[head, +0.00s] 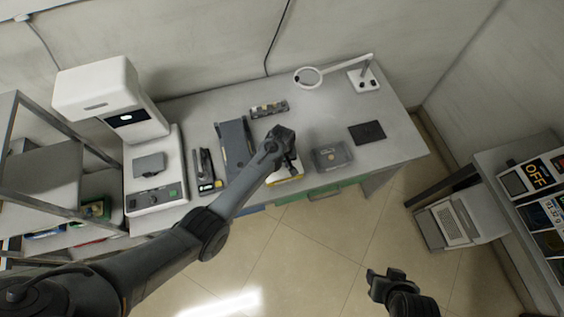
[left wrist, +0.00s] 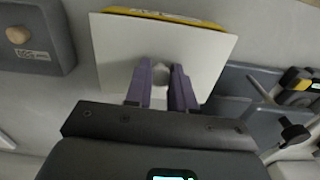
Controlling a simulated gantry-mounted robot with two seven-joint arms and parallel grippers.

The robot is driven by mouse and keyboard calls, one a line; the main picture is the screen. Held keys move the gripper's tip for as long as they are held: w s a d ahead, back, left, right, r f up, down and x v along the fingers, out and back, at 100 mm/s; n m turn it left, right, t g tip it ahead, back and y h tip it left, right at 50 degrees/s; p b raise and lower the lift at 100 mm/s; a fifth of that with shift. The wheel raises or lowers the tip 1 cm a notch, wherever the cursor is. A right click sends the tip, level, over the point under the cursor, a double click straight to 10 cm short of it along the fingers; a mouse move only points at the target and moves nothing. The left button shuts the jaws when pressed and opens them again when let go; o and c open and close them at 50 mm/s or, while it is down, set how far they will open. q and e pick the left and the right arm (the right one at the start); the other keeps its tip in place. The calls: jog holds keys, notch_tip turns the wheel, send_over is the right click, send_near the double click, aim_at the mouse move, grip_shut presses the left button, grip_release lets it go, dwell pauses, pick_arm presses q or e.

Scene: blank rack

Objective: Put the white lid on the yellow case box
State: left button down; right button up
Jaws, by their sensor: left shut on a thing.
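My left gripper (head: 288,163) is over the front part of the table, above the yellow case box (head: 285,181). In the left wrist view its two purple fingers (left wrist: 161,90) are shut on the white lid (left wrist: 118,62), around a small part at its middle. The lid covers most of the yellow case box, of which only a yellow edge (left wrist: 165,15) shows past the lid's far side. I cannot tell whether lid and box touch. My right gripper (head: 386,277) is low at the right, over the floor and away from the table; its jaw opening is unclear.
On the table (head: 335,106) a grey box (head: 331,155) stands just right of the yellow case box. A blue-grey tray (head: 236,140) lies to the left, a dark pad (head: 367,132) to the right. A magnifier lamp (head: 362,80) stands at the back right, a white machine (head: 150,165) at the left.

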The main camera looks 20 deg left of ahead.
pick_arm(q)
jog(key=shift+f+b, duration=0.6)
jog(key=shift+f, duration=0.2)
jog(key=c, duration=0.9)
grip_release()
notch_tip(320, 180, up, 10)
jog(key=shift+f+p, duration=0.25)
jog(key=shift+p, duration=0.5)
jog(key=shift+r, duration=0.65)
jog(key=shift+s, duration=0.1)
